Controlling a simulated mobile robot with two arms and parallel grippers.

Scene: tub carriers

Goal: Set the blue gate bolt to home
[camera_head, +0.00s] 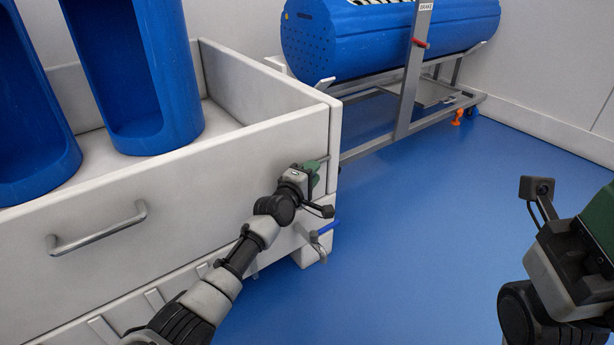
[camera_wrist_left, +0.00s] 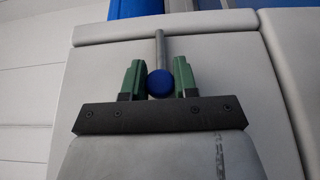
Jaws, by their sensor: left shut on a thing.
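The blue gate bolt (camera_wrist_left: 160,84) shows in the left wrist view as a round blue knob with a grey rod running away from it along the pale panel. My left gripper (camera_head: 313,172) is at the right end of the white crate's front gate (camera_head: 200,190). Its green fingers are shut on the blue knob, one on each side. In the head view the gripper hides the knob; a short piece of the rod shows beyond it. My right gripper (camera_head: 600,225) is at the right edge, partly cut off, away from the crate; its fingertips are not clear.
Blue tubs (camera_head: 135,70) stand inside the crate. A blue cylinder (camera_head: 350,45) lies on a metal frame behind, with a red brake handle (camera_head: 420,43). The blue floor at right is clear.

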